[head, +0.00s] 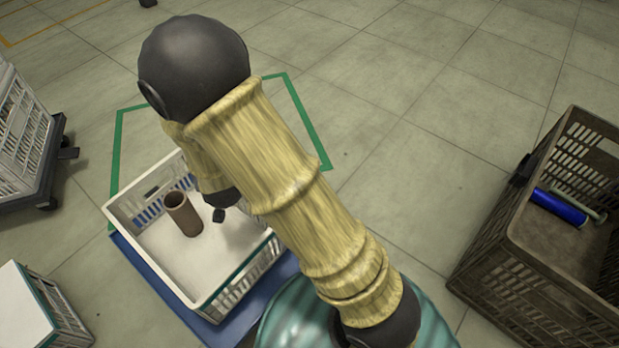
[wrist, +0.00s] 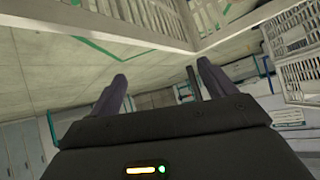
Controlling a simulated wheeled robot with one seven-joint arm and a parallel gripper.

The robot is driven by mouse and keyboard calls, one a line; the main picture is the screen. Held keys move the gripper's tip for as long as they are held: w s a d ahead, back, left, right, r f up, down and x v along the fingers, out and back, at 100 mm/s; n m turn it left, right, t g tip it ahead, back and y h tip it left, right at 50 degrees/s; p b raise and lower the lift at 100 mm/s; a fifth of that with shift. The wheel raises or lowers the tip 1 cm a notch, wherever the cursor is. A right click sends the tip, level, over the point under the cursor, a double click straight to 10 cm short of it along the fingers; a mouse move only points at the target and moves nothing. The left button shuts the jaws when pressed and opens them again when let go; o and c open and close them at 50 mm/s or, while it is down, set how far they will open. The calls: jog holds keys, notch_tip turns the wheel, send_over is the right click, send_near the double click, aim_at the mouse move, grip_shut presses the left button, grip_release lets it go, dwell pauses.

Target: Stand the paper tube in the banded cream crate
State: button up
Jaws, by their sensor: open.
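The brown paper tube (head: 187,220) stands on its end inside the cream crate (head: 240,284), which has a green band along its side. The tube looks upright on the crate floor, left of my gripper and touching no wall that I can see. My gripper (head: 220,213) is over the right part of the crate in the head view, mostly hidden behind my arm. In the wrist view my gripper (wrist: 160,80) has its two fingers spread with nothing held between them. The tube cannot be made out in the wrist view.
The cream crate rests on a blue base (head: 188,312) inside green floor lines (head: 118,150). A brown crate (head: 520,290) at the right holds a blue spool (head: 560,207). White crates stand at the left (head: 22,130) and lower left (head: 45,305).

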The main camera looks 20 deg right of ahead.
jog(key=s+d+r+g, duration=0.3)
jog(key=s+d+r, duration=0.1)
jog(key=s+d, duration=0.4)
jog(key=s+d+r+n+g, duration=0.1)
jog(key=s+d+r+g, duration=0.3)
jog(key=s+d, duration=0.4)
jog(key=shift+s+d+r+h, duration=0.2)
jog(key=shift+d+h, duration=0.1)
jog(key=shift+d, duration=0.75)
notch_tip(320, 180, up, 18)
jog(key=p, duration=1.8)
jog(key=shift+f, duration=0.15)
